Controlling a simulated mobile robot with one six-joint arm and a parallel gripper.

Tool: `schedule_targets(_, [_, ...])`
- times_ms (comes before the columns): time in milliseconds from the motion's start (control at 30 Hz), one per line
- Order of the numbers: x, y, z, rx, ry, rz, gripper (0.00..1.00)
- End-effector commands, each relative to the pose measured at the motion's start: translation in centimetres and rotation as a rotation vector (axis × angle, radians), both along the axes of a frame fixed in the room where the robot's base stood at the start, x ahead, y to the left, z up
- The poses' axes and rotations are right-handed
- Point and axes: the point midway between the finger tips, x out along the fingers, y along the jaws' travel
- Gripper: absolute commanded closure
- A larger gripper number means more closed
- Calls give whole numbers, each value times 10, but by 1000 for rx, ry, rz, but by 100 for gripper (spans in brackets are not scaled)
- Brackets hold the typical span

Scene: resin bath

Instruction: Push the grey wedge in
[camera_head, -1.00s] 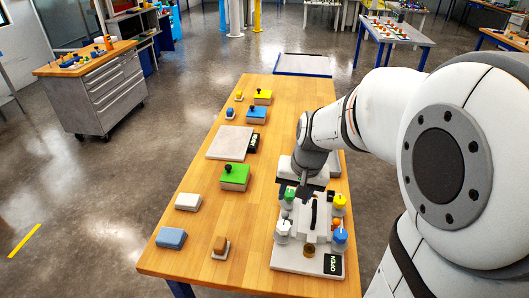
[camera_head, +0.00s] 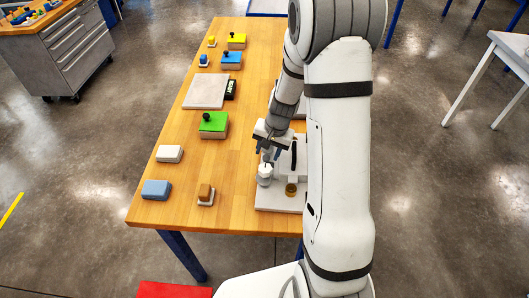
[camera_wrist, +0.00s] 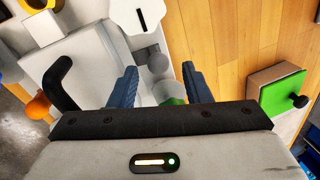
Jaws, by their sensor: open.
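The white fixture (camera_head: 265,198) stands at the table's right edge, partly hidden behind my arm. It carries a white-topped knob (camera_head: 265,171), a black handle (camera_head: 294,152) and a brass-coloured round part (camera_head: 291,189). My gripper (camera_head: 268,155) is open, low over the fixture just behind the white-topped knob. In the wrist view its two blue fingers (camera_wrist: 159,70) are apart, with grey round parts (camera_wrist: 158,63) and a bit of green (camera_wrist: 172,101) showing between them. The white-topped knob (camera_wrist: 141,17) is just ahead, the black handle (camera_wrist: 61,80) to the left. I cannot make out the grey wedge for certain.
A green block with a black knob (camera_head: 213,124) stands left of the fixture; it also shows in the wrist view (camera_wrist: 280,93). White (camera_head: 169,154), blue (camera_head: 156,189) and brown (camera_head: 205,194) blocks lie at the front left. An orange ball (camera_wrist: 38,108) is beside the handle.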

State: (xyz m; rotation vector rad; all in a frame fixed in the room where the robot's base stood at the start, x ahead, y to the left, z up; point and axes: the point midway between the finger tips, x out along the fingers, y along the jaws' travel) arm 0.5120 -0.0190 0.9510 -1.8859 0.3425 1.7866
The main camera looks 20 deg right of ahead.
Motion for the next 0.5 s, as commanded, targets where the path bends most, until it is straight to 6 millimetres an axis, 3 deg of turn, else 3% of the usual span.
schedule_targets(200, [1, 3, -14, 0, 1, 1, 56])
schedule_targets(433, [1, 3, -15, -1, 0, 1, 56])
schedule_targets(500, [1, 3, -15, -1, 0, 1, 60])
